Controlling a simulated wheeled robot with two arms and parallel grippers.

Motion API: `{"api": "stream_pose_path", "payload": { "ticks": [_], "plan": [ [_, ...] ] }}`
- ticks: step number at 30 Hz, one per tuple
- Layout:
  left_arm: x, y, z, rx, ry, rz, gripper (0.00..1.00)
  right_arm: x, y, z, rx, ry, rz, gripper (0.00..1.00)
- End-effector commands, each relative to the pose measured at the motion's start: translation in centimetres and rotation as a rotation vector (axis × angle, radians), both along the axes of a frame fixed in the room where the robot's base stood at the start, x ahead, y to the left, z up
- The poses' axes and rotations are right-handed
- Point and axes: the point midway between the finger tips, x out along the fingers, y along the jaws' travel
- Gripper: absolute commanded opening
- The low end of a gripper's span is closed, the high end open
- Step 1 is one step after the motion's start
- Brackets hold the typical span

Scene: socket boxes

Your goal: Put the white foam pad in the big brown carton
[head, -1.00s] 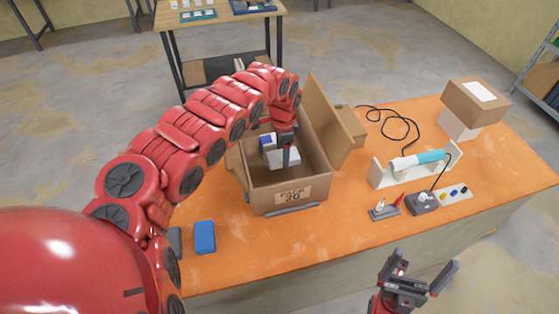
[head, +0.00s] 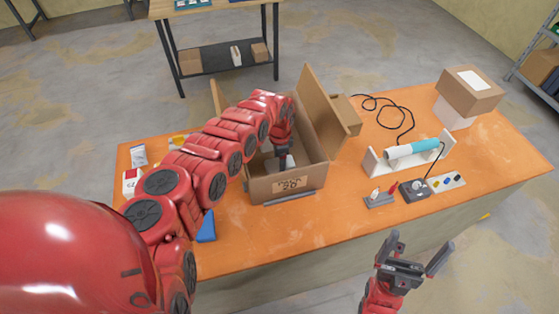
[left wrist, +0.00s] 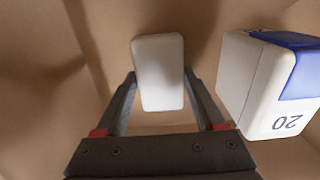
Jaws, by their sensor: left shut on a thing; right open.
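The big brown carton (head: 262,189) stands open on the orange table, its flaps up and "PACK 20" on its front. My left gripper (head: 283,160) reaches down inside it. In the left wrist view the white foam pad (left wrist: 158,72) is between the fingers of my left gripper (left wrist: 160,85), which is shut on it. I cannot tell whether the pad touches the carton floor. A white and blue box (left wrist: 262,85) marked "20" is beside the pad inside the carton. My right gripper (head: 413,253) is open and empty in front of the table's front edge.
On the table to the right are a white and teal tool (head: 412,149) on a stand, a dark control box (head: 415,190) and a brown box (head: 470,92) on a white block. A blue item (head: 206,228) lies left of the carton, partly behind my arm.

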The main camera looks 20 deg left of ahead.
Motion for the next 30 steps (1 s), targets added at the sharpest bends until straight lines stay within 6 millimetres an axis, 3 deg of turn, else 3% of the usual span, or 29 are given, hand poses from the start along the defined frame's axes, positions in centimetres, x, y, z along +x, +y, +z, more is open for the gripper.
{"api": "stream_pose_path", "payload": {
  "ticks": [5,6,10,21,30],
  "plan": [
    [0.0,0.0,-0.5,0.000,0.000,0.000,0.19,0.0,0.0,-0.5,0.000,0.000,0.000,1.00],
    [0.0,0.0,-0.4,0.000,0.000,0.000,0.76,0.0,0.0,-0.4,0.000,0.000,0.000,1.00],
    [0.0,0.0,-0.4,0.000,0.000,0.000,1.00,0.0,0.0,-0.3,0.000,0.000,0.000,1.00],
    [0.1,0.1,0.4,0.000,-0.001,0.001,1.00,0.0,0.0,0.0,0.000,0.000,0.000,1.00],
    [0.2,0.2,5.0,0.003,-0.005,-0.001,1.00,0.0,0.0,-1.0,0.000,0.000,0.000,1.00]
  ]
}}
